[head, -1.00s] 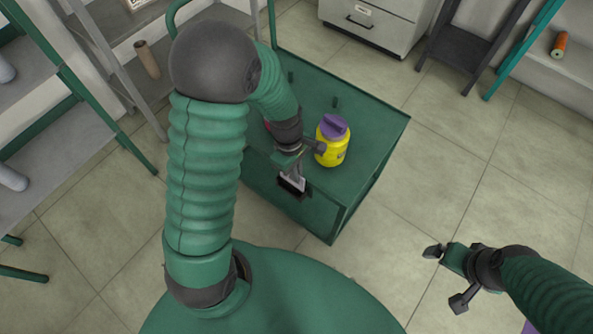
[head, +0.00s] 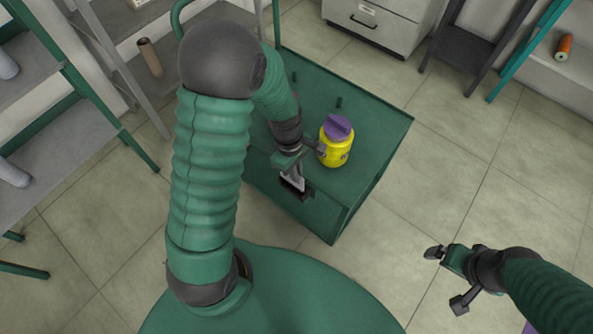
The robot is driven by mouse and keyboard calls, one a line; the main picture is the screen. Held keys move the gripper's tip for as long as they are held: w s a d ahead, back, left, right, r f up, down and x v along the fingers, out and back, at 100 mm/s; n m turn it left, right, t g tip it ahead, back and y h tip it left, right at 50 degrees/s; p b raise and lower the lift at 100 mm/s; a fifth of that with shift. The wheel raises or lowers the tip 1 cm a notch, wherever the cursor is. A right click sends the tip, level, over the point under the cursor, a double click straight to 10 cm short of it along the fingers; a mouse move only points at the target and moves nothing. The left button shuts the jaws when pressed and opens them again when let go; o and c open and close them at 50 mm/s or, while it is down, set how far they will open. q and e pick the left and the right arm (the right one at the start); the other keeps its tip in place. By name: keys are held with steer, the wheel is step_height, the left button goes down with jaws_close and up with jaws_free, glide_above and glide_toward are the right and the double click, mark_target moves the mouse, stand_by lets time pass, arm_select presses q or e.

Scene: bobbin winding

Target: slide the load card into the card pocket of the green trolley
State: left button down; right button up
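The green trolley (head: 375,150) stands ahead of me. The small black card pocket (head: 294,192) is on its near side, by the top edge. The load card (head: 293,182) shows as a small pale patch at the pocket's mouth and seems to be partly inside it; its depth is hidden. My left gripper (head: 306,158) is just above the pocket with its fingers spread, one of them out toward the yellow jar. Whether a finger still touches the card cannot be told. My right gripper (head: 447,277) is open and empty over the floor at the right.
A yellow jar with a purple lid (head: 336,142) stands on the trolley top, close beside my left gripper. Shelves (head: 70,155) stand at the left, a drawer cabinet (head: 378,22) at the back and a dark stand (head: 465,50) at the back right. The floor right of the trolley is clear.

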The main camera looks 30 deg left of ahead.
mark_target(297, 186)
arm_select(q)
steer(key=shift+f+b, duration=1.3)
steer(key=shift+f, duration=1.2)
steer(key=shift+f, duration=0.2)
steer(key=shift+f, duration=0.5)
steer(key=c, duration=1.5)
jaws_free()
steer(key=shift+c, duration=0.2)
steer(key=shift+r, duration=0.15)
